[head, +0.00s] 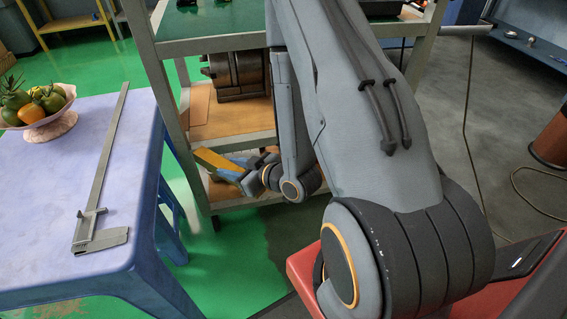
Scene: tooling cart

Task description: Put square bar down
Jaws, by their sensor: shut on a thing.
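My gripper (238,174) is low beside the tooling cart (150,75), at the height between its middle and lower shelves. It is shut on a short bar (212,160) with a yellow-orange top face and a darker side, which I take to be the square bar. The bar points left and slightly away, held clear of the blue table. My arm hides part of the cart, and the fingertips' contact with the bar is too small to see clearly.
A blue table (55,190) at left carries a long metal caliper (103,165) and a fruit bowl (50,130). A dark machine part (238,73) sits on the cart's middle shelf. Green floor (215,265) is clear between table and cart. A cable lies at right.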

